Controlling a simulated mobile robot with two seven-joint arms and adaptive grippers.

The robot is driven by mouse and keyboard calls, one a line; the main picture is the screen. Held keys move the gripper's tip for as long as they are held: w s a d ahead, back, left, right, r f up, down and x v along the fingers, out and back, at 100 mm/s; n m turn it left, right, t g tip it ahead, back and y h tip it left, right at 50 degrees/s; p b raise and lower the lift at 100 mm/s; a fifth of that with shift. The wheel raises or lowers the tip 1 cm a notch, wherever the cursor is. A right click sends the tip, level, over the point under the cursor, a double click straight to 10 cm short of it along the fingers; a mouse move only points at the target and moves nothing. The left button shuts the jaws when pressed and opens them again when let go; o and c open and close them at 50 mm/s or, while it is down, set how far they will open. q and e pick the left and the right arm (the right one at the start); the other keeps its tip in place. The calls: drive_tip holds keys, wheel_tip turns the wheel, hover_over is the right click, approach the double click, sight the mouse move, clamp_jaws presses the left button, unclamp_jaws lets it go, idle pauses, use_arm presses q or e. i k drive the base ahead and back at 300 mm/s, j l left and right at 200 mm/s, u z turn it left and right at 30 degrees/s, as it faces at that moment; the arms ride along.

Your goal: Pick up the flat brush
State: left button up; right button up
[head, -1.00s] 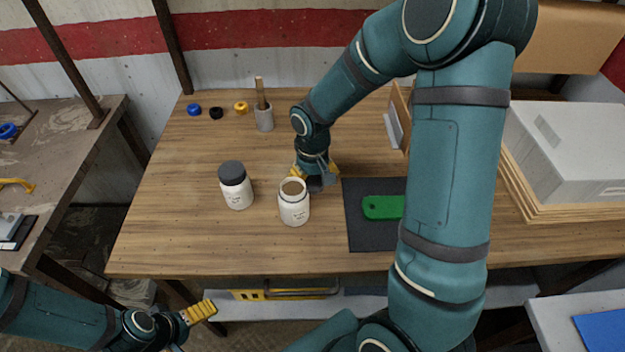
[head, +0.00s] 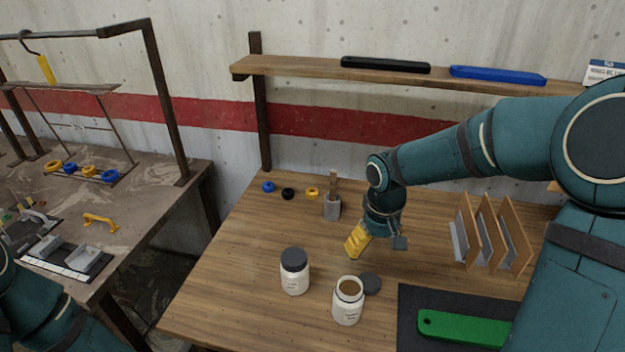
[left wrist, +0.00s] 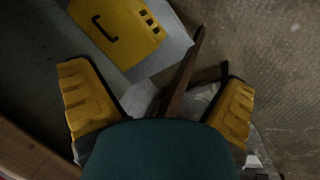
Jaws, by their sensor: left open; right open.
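A wooden handle (head: 334,184), which looks like the flat brush, stands upright in a small grey cup (head: 332,208) towards the back of the wooden table. Its lower end is hidden in the cup, so I cannot see bristles. My right gripper (head: 358,242) is just right of and in front of the cup, with yellow fingers pointing down and left. It is open and holds nothing that I can see. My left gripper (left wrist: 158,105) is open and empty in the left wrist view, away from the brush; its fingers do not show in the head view.
A closed jar (head: 294,272), an open jar (head: 347,303) and a loose dark lid (head: 371,283) stand in front of my right gripper. Small rings (head: 288,193) lie left of the cup.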

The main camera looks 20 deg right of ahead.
sight(333, 174)
drive_tip(key=k, duration=1)
